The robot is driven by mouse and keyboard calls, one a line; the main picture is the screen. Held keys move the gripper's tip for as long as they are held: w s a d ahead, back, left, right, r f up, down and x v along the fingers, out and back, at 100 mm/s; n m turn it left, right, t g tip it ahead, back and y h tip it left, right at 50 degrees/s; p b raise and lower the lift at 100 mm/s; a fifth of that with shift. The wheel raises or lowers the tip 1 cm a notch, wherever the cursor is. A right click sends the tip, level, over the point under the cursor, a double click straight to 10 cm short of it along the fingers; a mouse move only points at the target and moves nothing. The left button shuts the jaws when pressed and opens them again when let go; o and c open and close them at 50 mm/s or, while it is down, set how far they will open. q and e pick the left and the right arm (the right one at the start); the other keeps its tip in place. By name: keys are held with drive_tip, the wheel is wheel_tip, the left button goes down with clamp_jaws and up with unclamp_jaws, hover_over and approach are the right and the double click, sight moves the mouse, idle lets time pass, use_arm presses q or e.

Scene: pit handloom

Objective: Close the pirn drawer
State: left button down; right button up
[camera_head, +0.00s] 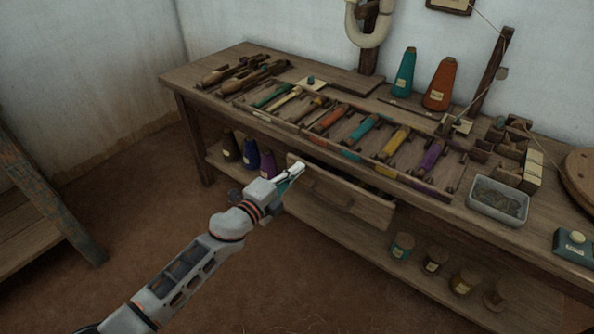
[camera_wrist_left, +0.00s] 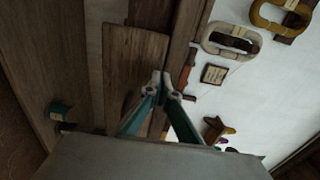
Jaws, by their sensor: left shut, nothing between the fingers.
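The pirn drawer (camera_head: 345,200) is a wooden drawer under the front of the workbench. It stands pulled out, with a dark gap showing behind its front board. My left gripper (camera_head: 297,170) is shut and empty at the left end of the drawer front. In the left wrist view, the shut fingertips (camera_wrist_left: 163,87) are over the edge of a brown board that looks like the drawer front (camera_wrist_left: 128,65). I cannot tell whether they touch it. My right gripper is not in view.
The workbench (camera_head: 185,82) carries a rack of coloured pirns, wooden shuttles, two yarn cones (camera_head: 439,84) and a grey tray (camera_head: 497,203). Its lower shelf (camera_head: 345,243) holds cones and several jars (camera_head: 402,246). The floor in front is clear. A wooden frame (camera_head: 50,195) stands at left.

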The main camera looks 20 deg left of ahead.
use_arm(q)
drive_tip(key=shift+w, duration=0.15)
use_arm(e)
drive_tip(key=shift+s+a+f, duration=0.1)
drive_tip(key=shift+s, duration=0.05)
use_arm(q)
drive_tip(key=x, duration=0.2)
drive_tip(key=shift+w+d, duration=0.15)
drive_tip(key=shift+w, duration=0.15)
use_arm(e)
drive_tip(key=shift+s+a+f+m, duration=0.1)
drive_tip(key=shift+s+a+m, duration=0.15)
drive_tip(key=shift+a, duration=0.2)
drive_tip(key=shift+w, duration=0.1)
